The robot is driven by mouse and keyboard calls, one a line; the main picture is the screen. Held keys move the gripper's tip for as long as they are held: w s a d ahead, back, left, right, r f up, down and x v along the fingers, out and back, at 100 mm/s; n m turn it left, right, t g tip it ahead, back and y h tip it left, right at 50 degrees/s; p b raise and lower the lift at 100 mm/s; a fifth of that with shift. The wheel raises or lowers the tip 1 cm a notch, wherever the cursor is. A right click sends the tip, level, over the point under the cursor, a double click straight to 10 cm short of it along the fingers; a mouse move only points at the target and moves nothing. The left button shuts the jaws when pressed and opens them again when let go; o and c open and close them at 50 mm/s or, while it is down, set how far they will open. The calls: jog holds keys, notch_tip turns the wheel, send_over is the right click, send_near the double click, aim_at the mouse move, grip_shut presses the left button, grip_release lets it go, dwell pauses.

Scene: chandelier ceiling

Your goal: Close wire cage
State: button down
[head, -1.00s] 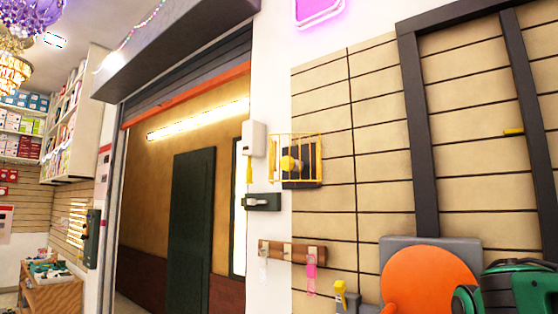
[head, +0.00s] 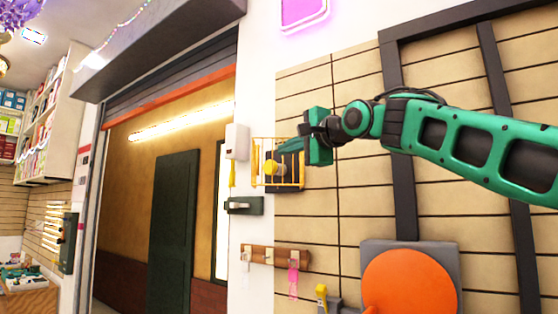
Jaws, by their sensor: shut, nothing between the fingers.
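The yellow wire cage (head: 302,172) is fixed to the wall near the corner beside the doorway. Its thin bars stand in front of a dark backing, and a round yellow thing (head: 270,167) shows behind them. I cannot tell how far its door stands open.
A white box (head: 237,141) and a dark wall box (head: 245,205) are left of the cage. A wooden hook rail (head: 262,255) with a pink tag hangs below. An orange disc (head: 410,288) is at the lower right. The doorway is at the left.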

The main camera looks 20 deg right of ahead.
send_near(264, 157)
jog(key=w+a, duration=0.2)
jog(key=w+a+f, duration=0.1)
jog(key=a, duration=0.1)
jog(key=shift+w+a+f, duration=0.15)
jog(key=shift+w, duration=0.25)
jog(key=shift+w, duration=0.1)
